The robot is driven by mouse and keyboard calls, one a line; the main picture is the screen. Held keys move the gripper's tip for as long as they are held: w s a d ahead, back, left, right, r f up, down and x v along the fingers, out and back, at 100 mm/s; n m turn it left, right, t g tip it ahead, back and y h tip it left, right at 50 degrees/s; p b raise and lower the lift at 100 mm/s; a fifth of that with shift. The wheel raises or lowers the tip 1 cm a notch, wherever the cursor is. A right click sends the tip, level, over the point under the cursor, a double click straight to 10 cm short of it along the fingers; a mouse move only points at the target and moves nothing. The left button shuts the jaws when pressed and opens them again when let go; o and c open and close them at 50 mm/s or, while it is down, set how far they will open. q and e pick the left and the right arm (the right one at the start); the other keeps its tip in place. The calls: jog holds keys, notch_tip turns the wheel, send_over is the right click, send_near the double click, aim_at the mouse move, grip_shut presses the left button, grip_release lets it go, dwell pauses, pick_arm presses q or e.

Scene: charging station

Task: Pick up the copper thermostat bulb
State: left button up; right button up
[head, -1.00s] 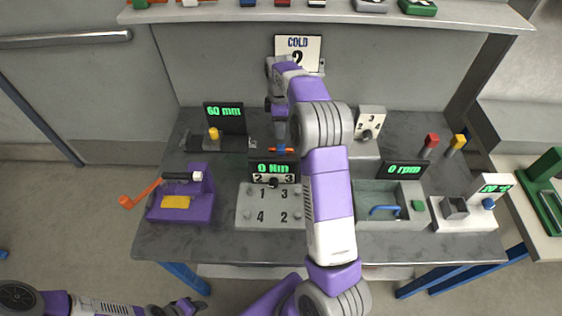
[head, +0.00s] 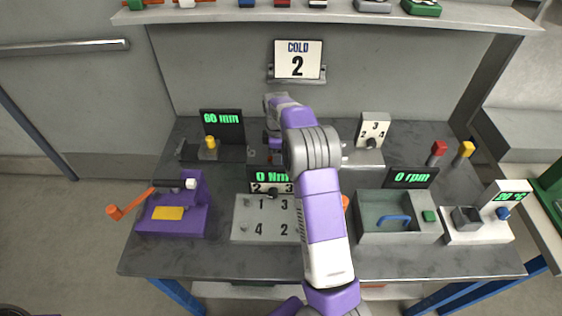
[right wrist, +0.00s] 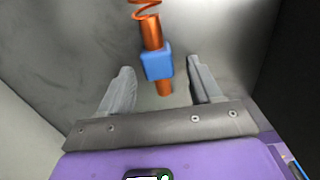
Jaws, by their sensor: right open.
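The copper thermostat bulb (right wrist: 152,32) shows in the right wrist view as a copper rod with a blue block (right wrist: 157,62) around it and a coiled copper wire at its upper end. My right gripper (right wrist: 160,65) is open, with one grey finger on each side of the bulb's lower part. Gaps show between the fingers and the bulb. In the head view my right gripper (head: 274,150) is over the back middle of the bench, partly covered by my arm. The bulb is mostly hidden there. My left gripper is out of view.
On the grey bench (head: 200,262) stand a numbered plate (head: 247,215), a purple crank device (head: 170,225), a grey basin (head: 372,225) and a dial box (head: 371,130). A "COLD 2" sign (head: 298,58) is at the back. The bench's front strip is clear.

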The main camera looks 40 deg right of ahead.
jog(key=shift+r, duration=0.1)
jog(key=shift+c, duration=0.3)
jog(key=c, duration=1.1)
